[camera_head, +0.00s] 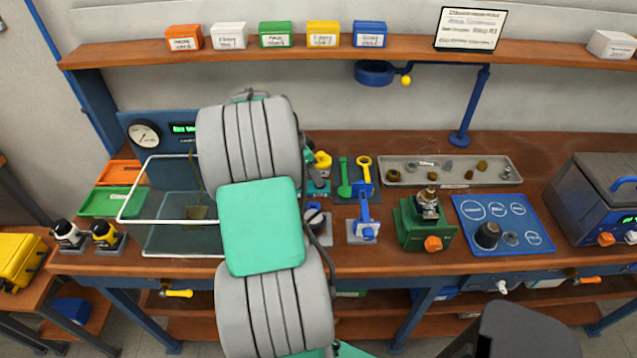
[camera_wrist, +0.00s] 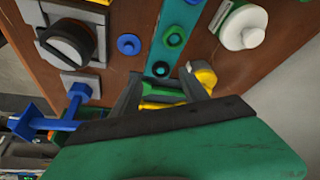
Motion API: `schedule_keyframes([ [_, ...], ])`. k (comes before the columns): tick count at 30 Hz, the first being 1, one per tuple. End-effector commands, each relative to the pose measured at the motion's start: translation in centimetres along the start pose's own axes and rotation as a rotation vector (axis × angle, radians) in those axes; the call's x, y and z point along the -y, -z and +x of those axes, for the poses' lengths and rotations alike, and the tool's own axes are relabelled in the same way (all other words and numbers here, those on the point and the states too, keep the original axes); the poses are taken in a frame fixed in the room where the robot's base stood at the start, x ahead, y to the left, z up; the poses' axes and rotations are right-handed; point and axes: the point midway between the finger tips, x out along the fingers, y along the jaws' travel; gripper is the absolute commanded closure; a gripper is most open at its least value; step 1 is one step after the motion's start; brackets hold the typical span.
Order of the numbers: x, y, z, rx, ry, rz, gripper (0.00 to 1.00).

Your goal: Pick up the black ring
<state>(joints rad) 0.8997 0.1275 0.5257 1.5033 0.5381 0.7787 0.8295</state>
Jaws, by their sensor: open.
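My gripper (camera_wrist: 160,74) is open in the wrist view, its two grey fingers pointing at the bench. A teal strip (camera_wrist: 183,12) runs up from between the fingertips. A dark-centred green round piece (camera_wrist: 175,37) sits on it just beyond the tips, and a smaller dark round piece (camera_wrist: 161,68) lies between the tips. I cannot tell whether either is the black ring. Green and yellow handled tools show between and beside the fingers. In the head view my arm hides the gripper; part of the teal strip (camera_head: 319,186) shows beside it.
A black knob (camera_wrist: 68,43) on a grey plate and a blue flanged piece (camera_wrist: 128,44) are left of the fingers. A white-capped green bottle (camera_wrist: 242,27) is right. In the head view, a clear tank (camera_head: 180,252), parts tray (camera_head: 450,181) and green fixture (camera_head: 412,235) stand on the bench.

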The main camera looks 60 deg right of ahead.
Motion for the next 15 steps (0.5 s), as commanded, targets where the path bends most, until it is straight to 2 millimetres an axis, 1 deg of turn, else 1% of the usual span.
schedule_keyframes([
  [4,-0.1,0.6,2.2,0.003,-0.004,-0.001,0.47],
  [7,0.0,0.4,3.9,0.002,-0.002,-0.002,0.47],
  [10,0.1,0.3,4.5,0.002,0.001,-0.003,0.47],
  [15,0.1,0.2,4.5,0.002,0.001,-0.003,0.48],
])
